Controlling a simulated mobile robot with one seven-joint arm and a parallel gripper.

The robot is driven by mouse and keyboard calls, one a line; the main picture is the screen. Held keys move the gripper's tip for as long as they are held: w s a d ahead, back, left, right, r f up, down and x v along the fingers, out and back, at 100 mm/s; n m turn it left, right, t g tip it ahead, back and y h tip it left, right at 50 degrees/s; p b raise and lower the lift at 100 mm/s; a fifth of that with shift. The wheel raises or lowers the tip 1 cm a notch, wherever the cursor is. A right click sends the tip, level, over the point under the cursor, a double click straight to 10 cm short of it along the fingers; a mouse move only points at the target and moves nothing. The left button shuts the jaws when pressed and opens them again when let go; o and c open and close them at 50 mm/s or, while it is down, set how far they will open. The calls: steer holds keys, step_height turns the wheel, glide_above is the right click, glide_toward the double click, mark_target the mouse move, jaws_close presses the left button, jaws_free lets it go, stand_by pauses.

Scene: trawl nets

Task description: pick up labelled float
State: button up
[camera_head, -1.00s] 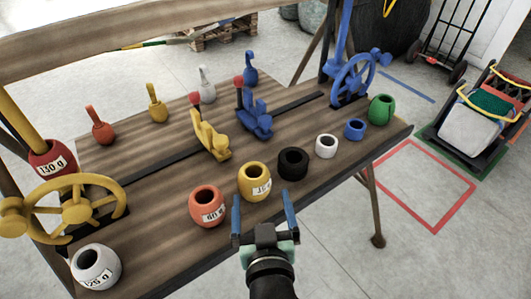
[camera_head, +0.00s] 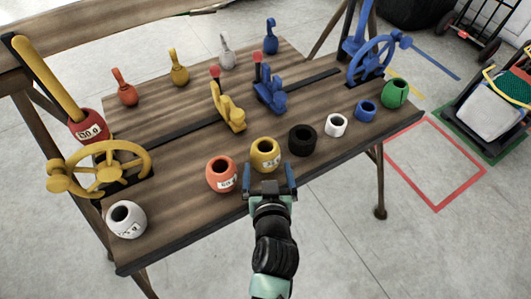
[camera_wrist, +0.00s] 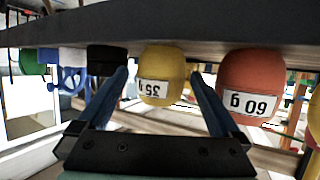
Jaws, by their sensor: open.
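Labelled floats stand along the front edge of the wooden bench. The yellow float (camera_head: 265,152) has a white label, which reads about 35 g upside down in the wrist view (camera_wrist: 161,75). Left of it are the orange float (camera_head: 220,172), marked 60 g in the wrist view (camera_wrist: 252,85), and a white float (camera_head: 126,219) with a blurred label. A red float (camera_head: 88,128) with a label sits at the base of the yellow lever. My gripper (camera_head: 267,180) is open and empty at the bench edge, just in front of the yellow float, its fingers pointing at it.
Right of the yellow float stand black (camera_head: 302,139), white (camera_head: 336,125), blue (camera_head: 366,110) and green (camera_head: 395,93) rings or floats. Yellow (camera_head: 100,170) and blue (camera_head: 371,60) handwheels flank the bench (camera_head: 185,215). Red-outlined floor (camera_head: 435,206) at right is clear.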

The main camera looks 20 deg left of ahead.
steer(key=shift+x, duration=2.75)
steer(key=shift+s+a, duration=0.1)
steer(key=shift+a, duration=0.05)
steer(key=c, duration=1.2)
step_height(320, 180, up, 10)
steer(key=shift+r+p, duration=0.1)
steer(key=shift+p, duration=0.85)
steer(key=shift+c, duration=0.2)
